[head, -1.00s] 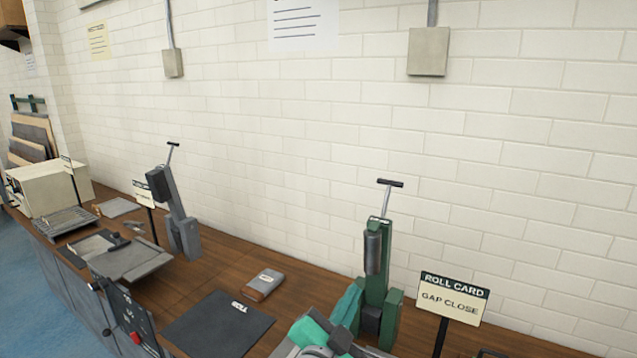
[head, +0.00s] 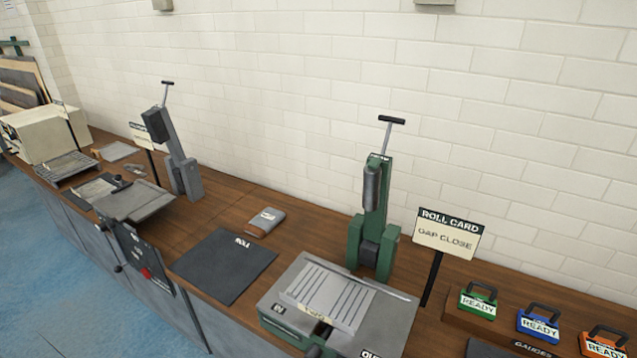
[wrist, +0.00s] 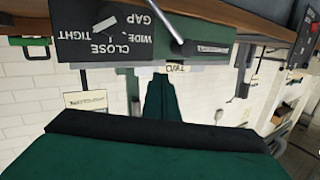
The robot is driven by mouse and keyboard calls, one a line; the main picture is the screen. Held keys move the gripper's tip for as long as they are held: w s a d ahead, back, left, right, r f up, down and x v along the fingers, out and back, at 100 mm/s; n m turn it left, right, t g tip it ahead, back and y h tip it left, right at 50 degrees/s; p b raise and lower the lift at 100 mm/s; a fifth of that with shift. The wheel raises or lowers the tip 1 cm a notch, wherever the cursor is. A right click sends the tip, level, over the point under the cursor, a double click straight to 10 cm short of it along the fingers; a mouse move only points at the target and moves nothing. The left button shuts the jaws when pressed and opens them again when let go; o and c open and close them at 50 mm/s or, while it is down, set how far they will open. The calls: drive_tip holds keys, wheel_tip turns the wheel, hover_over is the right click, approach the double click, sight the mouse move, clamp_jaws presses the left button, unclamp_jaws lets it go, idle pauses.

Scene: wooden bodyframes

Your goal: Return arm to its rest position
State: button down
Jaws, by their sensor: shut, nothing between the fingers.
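My gripper (wrist: 160,78) shows in the wrist view as two dark green fingers pressed together, with its wide green body and black edge filling the bottom. The fingers are empty and hold nothing. The wrist picture is upside down. Beyond the fingertips is the front of a bench machine with a black gap panel (wrist: 80,42) and a metal lever (wrist: 182,38). No clear part of my gripper shows in the head view. Whether the fingertips touch the machine cannot be told.
The green and grey roll machine (head: 395,325) stands on the wooden bench beside a "GAP CLOSE" card (head: 447,235). A dark mat (head: 225,264) and a grey block (head: 266,221) lie left of it. Several gauges (head: 538,323) stand at right. Blue floor (head: 60,270) is open at left.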

drive_tip(key=s+a+f, duration=0.1)
drive_tip(key=s+f, duration=0.1)
drive_tip(key=s, duration=1)
drive_tip(key=s+a+f+n+g, duration=0.1)
drive_tip(key=s+f, duration=0.1)
drive_tip(key=s, duration=1)
drive_tip(key=shift+s+a+f+n+y, duration=0.2)
drive_tip(key=shift+n+y, duration=0.1)
drive_tip(key=shift+y, duration=0.1)
drive_tip(key=shift+d, duration=0.1)
